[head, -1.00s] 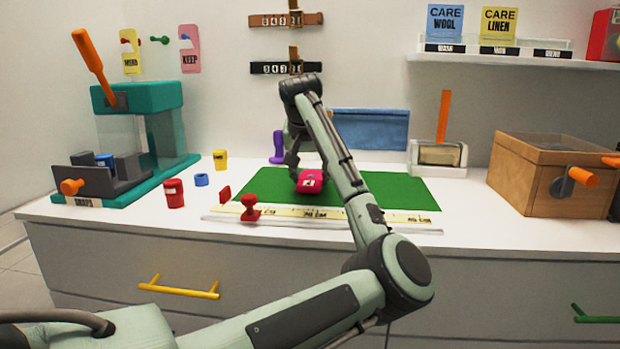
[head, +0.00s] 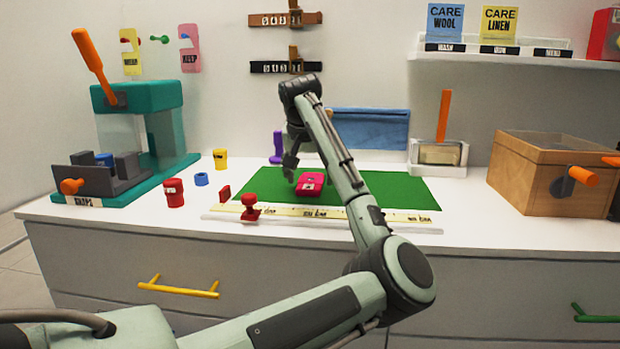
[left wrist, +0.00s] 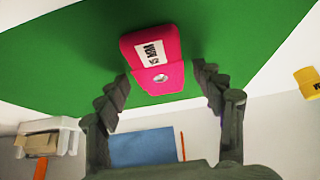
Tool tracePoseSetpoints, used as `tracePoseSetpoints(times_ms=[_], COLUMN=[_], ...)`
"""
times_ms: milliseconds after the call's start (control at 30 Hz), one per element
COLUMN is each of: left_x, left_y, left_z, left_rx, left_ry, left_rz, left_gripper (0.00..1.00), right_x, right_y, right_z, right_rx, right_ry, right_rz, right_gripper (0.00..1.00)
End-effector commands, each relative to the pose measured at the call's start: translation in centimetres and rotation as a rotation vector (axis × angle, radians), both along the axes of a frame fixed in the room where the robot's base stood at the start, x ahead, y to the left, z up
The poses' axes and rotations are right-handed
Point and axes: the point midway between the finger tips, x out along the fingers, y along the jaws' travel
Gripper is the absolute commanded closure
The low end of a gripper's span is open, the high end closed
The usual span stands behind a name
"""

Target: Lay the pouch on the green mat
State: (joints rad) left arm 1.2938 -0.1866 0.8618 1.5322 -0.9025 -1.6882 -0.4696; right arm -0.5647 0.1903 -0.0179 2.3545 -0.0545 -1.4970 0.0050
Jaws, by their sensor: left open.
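The pouch (head: 311,185) is pink with a white label and a round snap. It lies on the green mat (head: 400,190) on the counter. In the left wrist view the pouch (left wrist: 153,60) sits just beyond the fingertips, over the green mat (left wrist: 60,60). My left gripper (head: 291,170) is above the mat, just behind and left of the pouch, partly hidden by my own arm. My right gripper is not in view.
A yellow ruler strip (head: 330,214) runs along the mat's front edge, with a red stamp (head: 250,207) at its left end. A teal press (head: 140,130) stands left. A wooden box (head: 545,175) stands right. A clear-sided holder (head: 438,157) stands behind the mat.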

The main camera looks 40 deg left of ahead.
Motion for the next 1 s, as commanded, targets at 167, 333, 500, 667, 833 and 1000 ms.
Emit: tracePoseSetpoints(times_ms=[167,333,500,667,833,1000], left_x=[-1.4,-3.2,-4.5,-5.2,-5.3,-5.3], left_y=[-0.9,-2.0,-2.8,-3.2,-3.3,-3.2], left_z=[2.9,6.1,8.5,9.6,9.8,9.7], left_rx=[0.001,0.001,0.001,0.0,0.0,0.0], left_ry=[-0.004,-0.004,-0.003,-0.002,-0.001,-0.001], left_rz=[-0.001,-0.001,-0.001,0.0,-0.001,-0.001], left_gripper=[0.32,0.32,0.32,0.32,0.32,0.32], right_x=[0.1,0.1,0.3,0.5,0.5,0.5], right_y=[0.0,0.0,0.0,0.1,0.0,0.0], right_z=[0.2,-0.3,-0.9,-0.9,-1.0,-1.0], right_rx=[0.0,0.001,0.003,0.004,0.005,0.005], right_ry=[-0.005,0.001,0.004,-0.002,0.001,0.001], right_rz=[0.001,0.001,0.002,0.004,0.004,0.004], right_gripper=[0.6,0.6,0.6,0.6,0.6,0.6])
